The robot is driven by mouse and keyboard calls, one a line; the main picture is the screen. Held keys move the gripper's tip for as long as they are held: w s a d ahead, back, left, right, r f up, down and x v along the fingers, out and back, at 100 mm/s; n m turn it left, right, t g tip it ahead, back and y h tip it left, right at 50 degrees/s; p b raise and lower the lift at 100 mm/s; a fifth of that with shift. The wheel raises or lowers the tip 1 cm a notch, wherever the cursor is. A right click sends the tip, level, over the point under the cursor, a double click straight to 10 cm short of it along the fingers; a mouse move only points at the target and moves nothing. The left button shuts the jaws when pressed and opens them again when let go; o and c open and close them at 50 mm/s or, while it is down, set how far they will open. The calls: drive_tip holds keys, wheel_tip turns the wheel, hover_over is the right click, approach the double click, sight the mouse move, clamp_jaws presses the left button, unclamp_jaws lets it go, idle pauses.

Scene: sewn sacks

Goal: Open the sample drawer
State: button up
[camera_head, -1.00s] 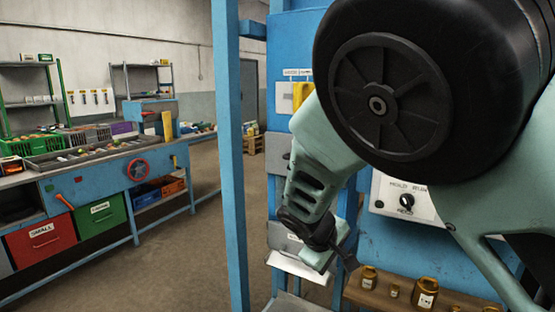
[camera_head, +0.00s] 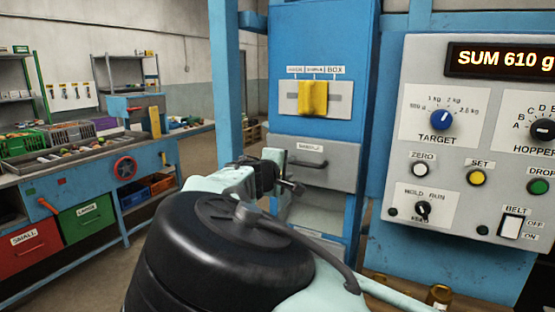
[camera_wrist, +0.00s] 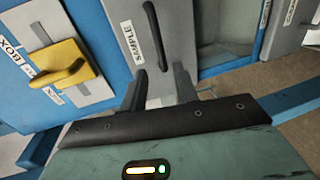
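The sample drawer (camera_head: 335,174) has a grey front with a small label and a dark bar handle (camera_head: 308,163), in the blue cabinet below the yellow slider. It looks shut. In the wrist view, its front (camera_wrist: 178,25) carries a SAMPLE label, and the handle (camera_wrist: 154,35) runs toward the fingers. My gripper (camera_head: 283,172) is in front of the drawer's left part in the head view. In the wrist view, my gripper (camera_wrist: 158,75) has its two fingers apart with nothing between them, near the handle's end. I cannot tell whether they touch the drawer front.
A yellow slider (camera_head: 313,98) on a plate sits above the drawer; it also shows in the wrist view (camera_wrist: 65,70). An open recess (camera_head: 318,218) lies below. A grey control panel (camera_head: 470,215) stands right. A blue post (camera_head: 224,80) rises left.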

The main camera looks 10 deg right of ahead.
sight(300, 165)
drive_tip(key=p+x, duration=0.3)
drive_tip(key=x, duration=0.7)
drive_tip(key=shift+s, duration=0.1)
clamp_jaws()
